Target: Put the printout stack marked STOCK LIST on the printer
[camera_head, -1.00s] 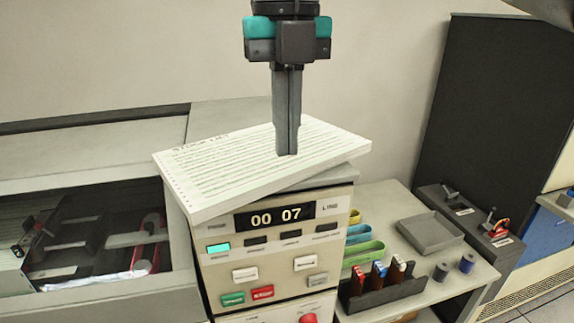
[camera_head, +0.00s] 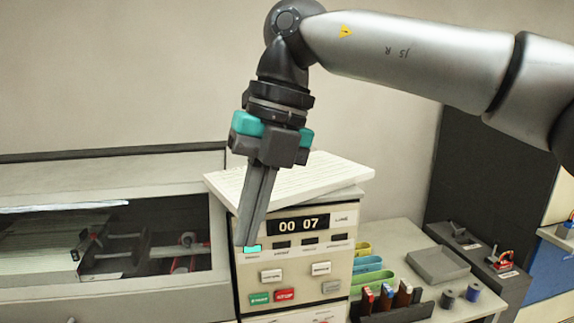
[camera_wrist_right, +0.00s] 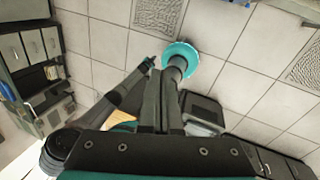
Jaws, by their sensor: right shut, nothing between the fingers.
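The white printout stack (camera_head: 310,172) lies flat and slightly askew on top of the printer's control-panel housing (camera_head: 345,262). Its heading is too small or covered to read now; my right gripper hides part of its left side. My right gripper (camera_head: 247,241) is shut and empty. It points down in front of the panel, with its tips close to the lit cyan button (camera_head: 253,247); whether they touch it I cannot tell. In the right wrist view its closed fingers (camera_wrist_right: 168,90) show with nothing between them.
The printer's windowed bay (camera_head: 150,240) is at the left. A side table (camera_head: 395,240) at the right holds a grey tray (camera_head: 437,264), coloured bands (camera_head: 368,264), a dark rack (camera_head: 395,305) and two small spools. A dark cabinet (camera_head: 490,170) stands behind.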

